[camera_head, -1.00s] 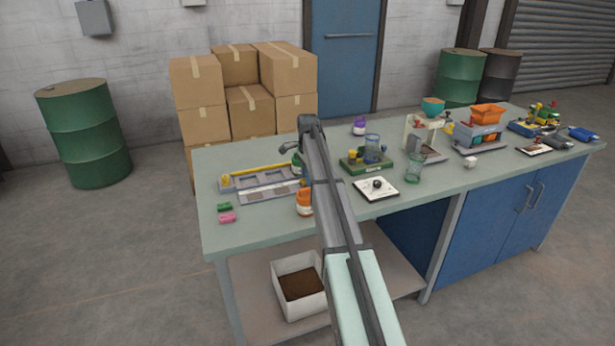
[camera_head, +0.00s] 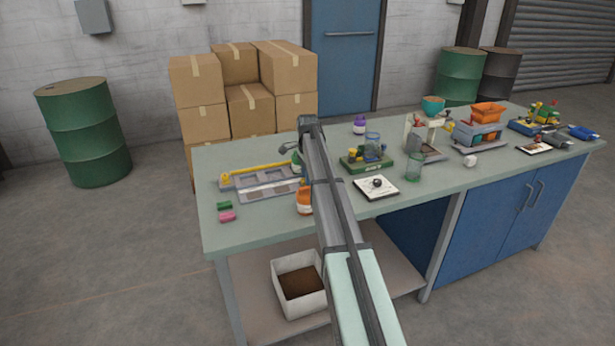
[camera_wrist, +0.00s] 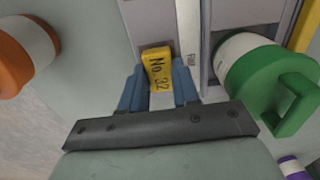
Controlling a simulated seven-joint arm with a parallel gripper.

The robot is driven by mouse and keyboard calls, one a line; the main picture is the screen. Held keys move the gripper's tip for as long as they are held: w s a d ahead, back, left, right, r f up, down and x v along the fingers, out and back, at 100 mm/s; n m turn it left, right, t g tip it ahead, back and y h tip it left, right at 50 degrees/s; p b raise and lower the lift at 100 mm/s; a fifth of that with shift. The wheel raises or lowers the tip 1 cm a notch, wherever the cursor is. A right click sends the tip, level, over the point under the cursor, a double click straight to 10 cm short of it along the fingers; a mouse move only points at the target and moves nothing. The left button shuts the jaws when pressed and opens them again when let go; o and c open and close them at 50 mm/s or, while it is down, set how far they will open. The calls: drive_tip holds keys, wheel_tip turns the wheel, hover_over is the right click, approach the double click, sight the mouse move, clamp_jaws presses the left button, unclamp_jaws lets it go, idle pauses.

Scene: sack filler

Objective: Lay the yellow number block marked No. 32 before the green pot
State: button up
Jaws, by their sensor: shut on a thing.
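The yellow number block (camera_wrist: 157,70) marked No. 32 is between the blue fingers of my gripper (camera_wrist: 160,88) in the wrist view. My gripper is shut on it, above the grey tray area. The green pot (camera_wrist: 266,80), with a white band and a green handle, stands just right of the block in the wrist view. In the head view the green pot (camera_head: 296,160) is mostly hidden behind my arm. The block and the fingertips are hidden by my arm in the head view.
An orange pot (camera_wrist: 22,52) with a white band is at the left of the wrist view; it also shows beside my arm in the head view (camera_head: 304,203). A grey tray (camera_head: 262,178) lies behind. Green and pink blocks (camera_head: 226,211) lie at the table's left.

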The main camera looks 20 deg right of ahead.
drive_tip(key=shift+f, duration=0.1)
idle(0.3)
drive_tip(key=o, duration=1.5)
drive_tip(key=shift+r, duration=4)
drive_tip(key=shift+a, duration=0.1)
